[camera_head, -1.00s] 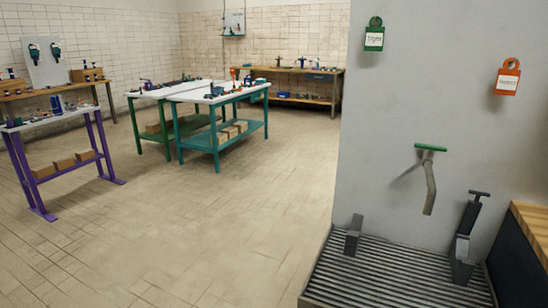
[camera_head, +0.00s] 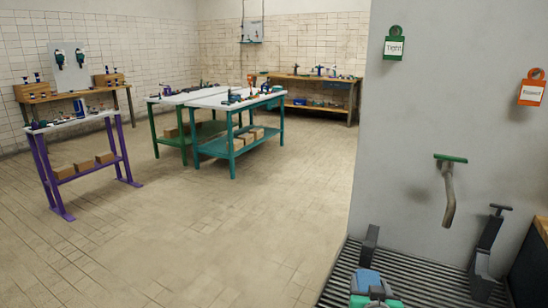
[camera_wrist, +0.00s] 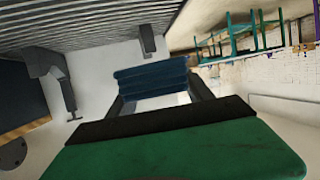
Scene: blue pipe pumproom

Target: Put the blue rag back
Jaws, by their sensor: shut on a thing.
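The blue rag (camera_wrist: 150,82) shows in the wrist view as a dark blue, ribbed, folded piece lying across the front of my gripper (camera_wrist: 158,92). The two dark fingers are on either side of it, and my gripper is shut on it. In the head view my gripper (camera_head: 374,290) is at the bottom edge, over the ribbed grate, with a blue piece (camera_head: 366,280) at its top that looks like the rag. Most of the gripper is cut off by the frame there.
A grey panel (camera_head: 465,120) carries a green tag (camera_head: 394,44), an orange tag (camera_head: 532,88) and a green-handled pipe (camera_head: 450,185). Dark clamp-like fixtures (camera_head: 488,245) stand on the grate (camera_head: 420,270). Workbenches (camera_head: 225,108) stand far off; the floor (camera_head: 210,225) between is clear.

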